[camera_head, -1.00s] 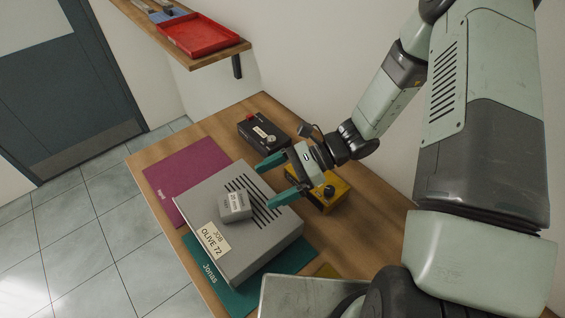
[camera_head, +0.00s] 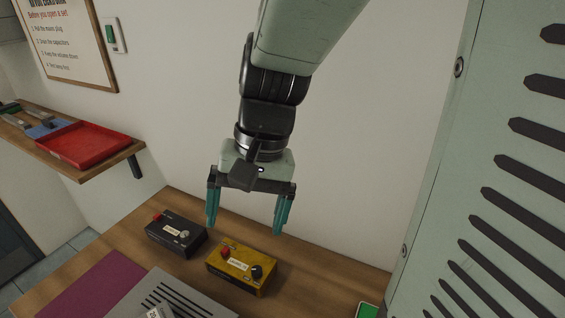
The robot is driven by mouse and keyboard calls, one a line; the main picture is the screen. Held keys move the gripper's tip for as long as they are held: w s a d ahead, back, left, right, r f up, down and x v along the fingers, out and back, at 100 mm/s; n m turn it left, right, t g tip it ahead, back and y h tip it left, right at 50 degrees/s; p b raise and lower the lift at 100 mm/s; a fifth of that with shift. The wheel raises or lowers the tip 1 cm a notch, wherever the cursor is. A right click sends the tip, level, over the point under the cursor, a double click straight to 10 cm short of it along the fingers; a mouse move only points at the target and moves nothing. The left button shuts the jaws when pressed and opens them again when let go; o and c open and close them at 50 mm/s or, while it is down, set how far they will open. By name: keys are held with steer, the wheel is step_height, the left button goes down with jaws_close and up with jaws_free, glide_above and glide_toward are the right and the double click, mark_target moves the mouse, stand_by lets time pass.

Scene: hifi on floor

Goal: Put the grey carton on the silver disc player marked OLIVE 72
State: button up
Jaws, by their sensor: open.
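The silver disc player (camera_head: 172,296) shows only its far part with dark vent slots at the bottom edge of the view; its OLIVE 72 label is out of the frame now. The grey carton (camera_head: 160,312) is cut off by the bottom edge, and only a bit of its labelled top shows. It appears to rest on the player's top, as it did in the earlier view. My gripper (camera_head: 245,228) is open and empty, its teal fingers pointing down above the back of the table, beyond the player and carton.
A black box (camera_head: 176,233) and a yellow box (camera_head: 240,270) with knobs stand on the wooden table (camera_head: 325,275) below my gripper. A maroon mat (camera_head: 88,292) lies at left. A red tray (camera_head: 82,145) sits on a wall shelf. A green-faced item (camera_head: 367,310) is at lower right.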

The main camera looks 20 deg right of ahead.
steer(key=s+d+r+n+t+h, duration=0.1)
steer(key=s+d+r+t, duration=0.1)
steer(key=r, duration=0.3)
steer(key=s+d+r+n+t+h, duration=0.1)
steer(key=s+d+r+n+t, duration=0.1)
steer(key=s+d+r+t, duration=0.1)
step_height(320, 180, up, 3)
steer(key=shift+s+f+t+h, duration=0.1)
steer(key=shift+s+t+h, duration=0.4)
steer(key=shift+s, duration=0.4)
